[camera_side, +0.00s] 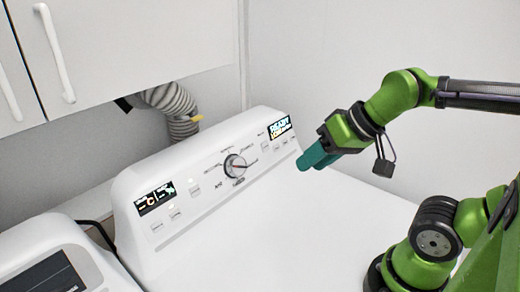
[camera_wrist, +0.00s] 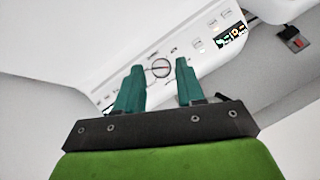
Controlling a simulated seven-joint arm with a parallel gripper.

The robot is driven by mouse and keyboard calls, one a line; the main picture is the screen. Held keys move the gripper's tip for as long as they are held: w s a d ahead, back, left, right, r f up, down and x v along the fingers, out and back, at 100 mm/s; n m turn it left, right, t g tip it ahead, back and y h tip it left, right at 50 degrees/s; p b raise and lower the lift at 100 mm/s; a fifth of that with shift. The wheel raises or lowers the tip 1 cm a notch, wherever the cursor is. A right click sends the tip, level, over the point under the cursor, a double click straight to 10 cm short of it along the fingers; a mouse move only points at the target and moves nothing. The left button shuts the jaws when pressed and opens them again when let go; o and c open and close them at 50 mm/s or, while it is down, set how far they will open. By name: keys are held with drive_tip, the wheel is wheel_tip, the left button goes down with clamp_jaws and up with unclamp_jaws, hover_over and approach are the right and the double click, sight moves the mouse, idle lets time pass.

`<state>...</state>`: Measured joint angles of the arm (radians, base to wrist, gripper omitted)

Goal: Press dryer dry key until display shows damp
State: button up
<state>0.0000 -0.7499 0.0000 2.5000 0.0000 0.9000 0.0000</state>
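The white dryer (camera_side: 290,215) has a sloped control panel with a round dial (camera_side: 236,166) in its middle. A lit display (camera_side: 279,128) at the panel's right end seems to read "READY", with a smaller yellowish line I cannot read. A second lit display (camera_side: 156,199) is at the left end. Small white keys (camera_side: 278,143) sit below the right display; their labels are too small to read. My gripper (camera_side: 311,160) hovers before the panel's right part, apart from it. In the wrist view its teal fingers (camera_wrist: 160,78) are spread and empty, with the dial (camera_wrist: 160,68) between them.
More keys (camera_side: 175,214) sit near the left display. Another white appliance (camera_side: 55,265) stands at the lower left. A grey flexible duct (camera_side: 176,108) rises behind the dryer, below white cabinets (camera_side: 130,40). The dryer's top before the panel is clear.

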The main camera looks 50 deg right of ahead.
clamp_jaws()
idle(1.2)
